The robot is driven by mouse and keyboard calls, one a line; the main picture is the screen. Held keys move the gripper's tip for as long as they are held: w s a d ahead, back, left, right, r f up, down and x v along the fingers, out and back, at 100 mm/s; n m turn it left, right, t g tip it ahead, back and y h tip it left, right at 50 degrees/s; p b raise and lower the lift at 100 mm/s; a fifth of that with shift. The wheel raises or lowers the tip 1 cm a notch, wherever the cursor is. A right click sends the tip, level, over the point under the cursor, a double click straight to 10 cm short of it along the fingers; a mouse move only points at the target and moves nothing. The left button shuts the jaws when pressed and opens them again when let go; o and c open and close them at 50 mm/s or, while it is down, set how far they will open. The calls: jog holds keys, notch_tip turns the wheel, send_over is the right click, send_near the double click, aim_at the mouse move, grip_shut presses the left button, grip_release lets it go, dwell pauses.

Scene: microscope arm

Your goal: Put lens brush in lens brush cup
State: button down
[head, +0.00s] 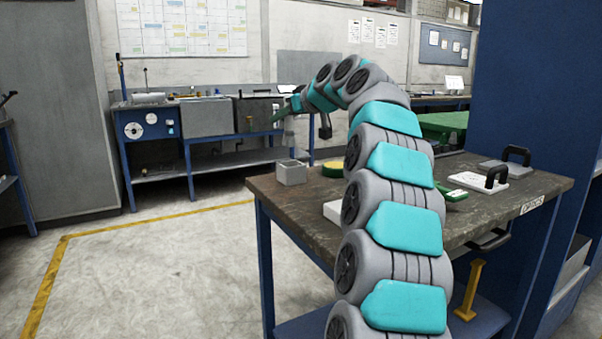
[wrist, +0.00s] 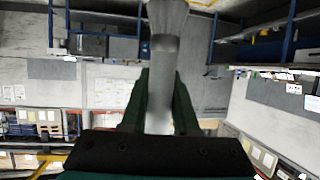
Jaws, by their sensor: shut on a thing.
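My gripper (head: 285,112) is at the end of my curved arm, above the left back corner of the workbench. In the wrist view its dark green fingers (wrist: 162,82) are shut on the grey lens brush (wrist: 162,65), with the flared bristle end pointing away at the top of the picture. In the head view the brush (head: 289,135) shows faintly as a grey shape hanging down below the gripper. A small square grey cup (head: 291,173), likely the lens brush cup, stands on the bench below the brush. The brush appears above the cup; whether its tip reaches the rim is unclear.
The workbench (head: 300,206) holds a yellow-green round item (head: 332,169) beside the cup, a white item partly behind my arm, and black-handled blocks (head: 484,180) at right. A blue-framed bench (head: 160,125) stands behind. Open floor lies left.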

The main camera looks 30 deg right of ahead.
jog(key=shift+w+d+f, duration=0.1)
jog(key=shift+w+f, duration=0.05)
jog(key=shift+f, duration=1.5)
jog(key=shift+w+d+f, duration=0.1)
jog(key=shift+f, duration=1.55)
jog(key=shift+w+d+f, duration=0.1)
jog(key=shift+w+f, duration=0.05)
jog(key=shift+f, duration=1.5)
jog(key=shift+f, duration=0.1)
jog(key=c, duration=0.7)
grip_release()
